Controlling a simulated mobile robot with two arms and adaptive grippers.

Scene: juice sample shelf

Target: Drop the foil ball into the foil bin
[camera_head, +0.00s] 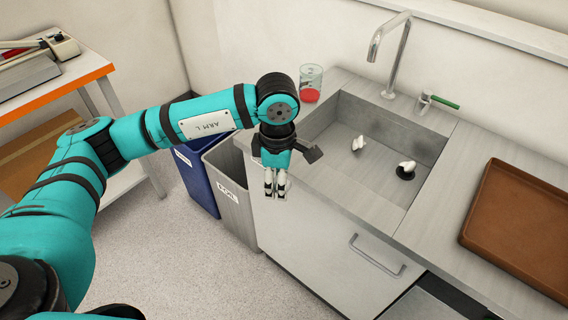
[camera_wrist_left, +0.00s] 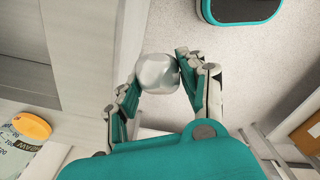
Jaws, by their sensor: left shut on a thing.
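In the left wrist view, a shiny silver foil ball (camera_wrist_left: 158,73) sits between the two fingers of my left gripper (camera_wrist_left: 156,80), which is shut on it. In the head view my left gripper (camera_head: 275,186) points down beside the sink cabinet's front edge, to the right of the grey bin; the ball cannot be made out there. The grey bin (camera_head: 234,205) has a white label that seems to read foil. It stands against the cabinet, its opening partly hidden by my arm. My right gripper is not in view.
A blue bin (camera_head: 198,184) stands left of the grey one. A glass with red contents (camera_head: 311,84) stands by the sink (camera_head: 370,185), which holds white crumpled pieces (camera_head: 358,143). A brown tray (camera_head: 520,215) lies on the right counter. The floor (camera_head: 190,265) in front is clear.

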